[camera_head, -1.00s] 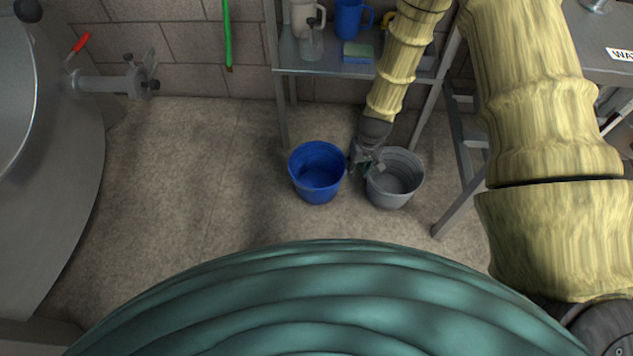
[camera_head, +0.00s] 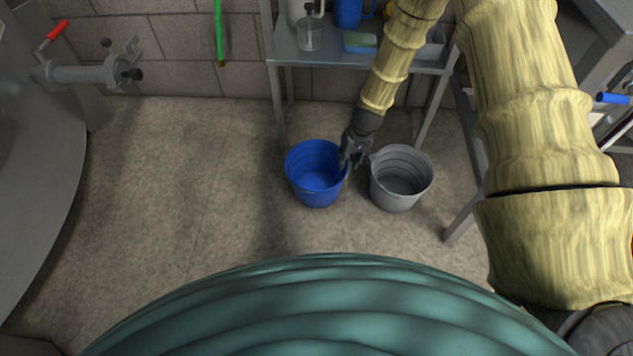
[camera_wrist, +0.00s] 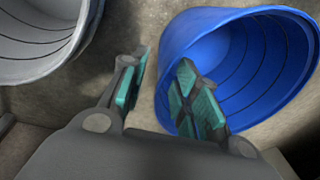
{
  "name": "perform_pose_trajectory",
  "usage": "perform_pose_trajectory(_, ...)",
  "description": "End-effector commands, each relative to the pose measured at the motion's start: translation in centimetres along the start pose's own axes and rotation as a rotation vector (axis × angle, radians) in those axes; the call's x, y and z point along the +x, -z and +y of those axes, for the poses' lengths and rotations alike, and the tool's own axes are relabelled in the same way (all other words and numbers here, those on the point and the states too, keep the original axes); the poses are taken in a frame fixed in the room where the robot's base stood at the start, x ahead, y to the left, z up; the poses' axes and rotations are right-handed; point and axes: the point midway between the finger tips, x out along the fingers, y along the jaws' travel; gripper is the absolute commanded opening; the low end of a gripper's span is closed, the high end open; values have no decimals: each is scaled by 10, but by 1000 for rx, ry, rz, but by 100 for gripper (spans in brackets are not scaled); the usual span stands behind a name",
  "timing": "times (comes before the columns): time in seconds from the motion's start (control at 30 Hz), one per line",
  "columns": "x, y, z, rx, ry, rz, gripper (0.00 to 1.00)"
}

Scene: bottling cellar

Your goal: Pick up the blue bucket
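The blue bucket (camera_head: 316,180) stands upright and open-topped on the floor, and it fills the right of the wrist view (camera_wrist: 230,60). My gripper (camera_head: 352,158) is at its right rim. In the wrist view my gripper (camera_wrist: 165,90) is open, with teal-padded fingers apart. One finger is over the bucket's mouth and the other is outside, with the near wall and rim between them. Whether either finger touches the wall I cannot tell.
A grey bucket (camera_head: 400,180) stands close on the right and also shows in the wrist view (camera_wrist: 35,40). A metal table (camera_head: 345,60) with jugs and a sponge (camera_head: 360,42) stands behind. The floor to the left (camera_head: 180,190) is clear up to a steel tank (camera_head: 35,190).

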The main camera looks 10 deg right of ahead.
Motion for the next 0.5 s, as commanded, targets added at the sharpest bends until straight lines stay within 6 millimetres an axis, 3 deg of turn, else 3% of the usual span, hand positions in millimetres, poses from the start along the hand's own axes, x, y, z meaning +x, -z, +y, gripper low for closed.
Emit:
perform_pose_trajectory(0.27, 15, 0, -3, -4, 0, 0, 30)
perform_pose_trajectory(0.5, 39, 0, -5, -3, 0, 0, 30)
